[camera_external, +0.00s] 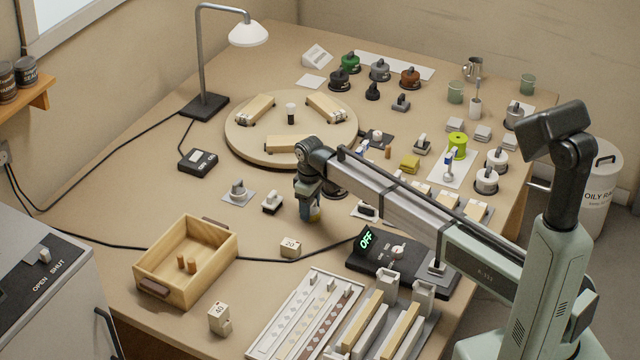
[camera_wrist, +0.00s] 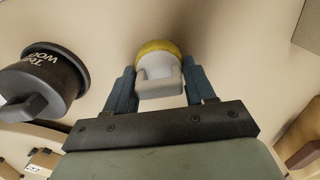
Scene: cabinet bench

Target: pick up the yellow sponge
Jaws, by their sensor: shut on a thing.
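My gripper (camera_external: 311,212) is low over the middle of the bench. In the wrist view its blue fingers (camera_wrist: 160,88) are on both sides of a round yellow-rimmed piece with a pale grey handle (camera_wrist: 158,72), and they are shut on it. A yellow block (camera_external: 409,163), which looks like the sponge, lies apart on the bench to the right of and behind my gripper. It is not recognisable in the wrist view.
A dark round pot (camera_wrist: 42,82) stands close beside my gripper. A round board (camera_external: 240,145) with several blocks is behind it. Several knobbed pieces crowd the right.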

